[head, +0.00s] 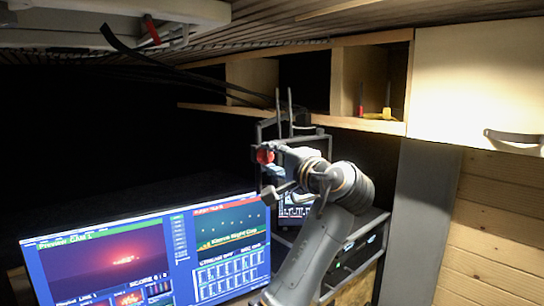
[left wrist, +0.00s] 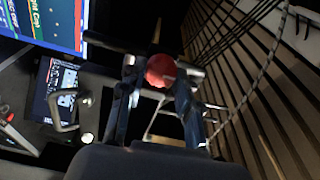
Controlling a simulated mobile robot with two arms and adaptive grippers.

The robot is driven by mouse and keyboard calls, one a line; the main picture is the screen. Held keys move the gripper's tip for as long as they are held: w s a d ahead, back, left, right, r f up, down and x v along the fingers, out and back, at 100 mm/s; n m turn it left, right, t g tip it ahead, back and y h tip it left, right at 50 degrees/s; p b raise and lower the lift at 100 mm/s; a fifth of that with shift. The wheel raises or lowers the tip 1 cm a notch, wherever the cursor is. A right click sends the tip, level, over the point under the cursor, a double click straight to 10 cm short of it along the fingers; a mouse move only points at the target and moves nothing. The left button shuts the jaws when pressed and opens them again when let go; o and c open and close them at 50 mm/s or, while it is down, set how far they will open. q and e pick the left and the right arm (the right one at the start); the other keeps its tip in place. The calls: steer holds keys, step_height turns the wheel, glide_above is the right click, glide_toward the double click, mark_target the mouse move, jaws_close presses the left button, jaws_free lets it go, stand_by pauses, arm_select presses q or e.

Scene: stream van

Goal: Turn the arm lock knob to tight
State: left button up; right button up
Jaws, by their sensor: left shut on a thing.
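The arm lock knob is a round red knob (head: 264,155) at the left end of a dark bracket, in front of the shelf and just above the monitor's right corner. In the left wrist view the red knob (left wrist: 161,70) sits between the two fingers. My left gripper (head: 270,172) reaches up from below right and is shut on the knob; its fingers (left wrist: 159,84) flank it on both sides. The knob's markings and its exact turn angle cannot be read. My right gripper is not in view.
A large lit monitor (head: 150,250) stands at lower left, close to the gripper. A dark metal rack frame (head: 262,130) surrounds the knob area. Wooden cubbies (head: 345,80) and a white cabinet door (head: 480,85) are behind and right. A cable (left wrist: 262,65) hangs along the slatted surface.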

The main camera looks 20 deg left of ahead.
arm_select(q)
steer(key=shift+m, duration=0.3)
stand_by(0.4)
steer(key=o, duration=1.1)
steer(key=shift+c, duration=0.2)
steer(key=shift+o, duration=0.5)
steer(key=shift+w, duration=0.1)
steer(key=shift+d, duration=0.15)
steer(key=v, duration=1.1)
steer(key=shift+s+d, duration=0.25)
steer(key=shift+f, duration=0.1)
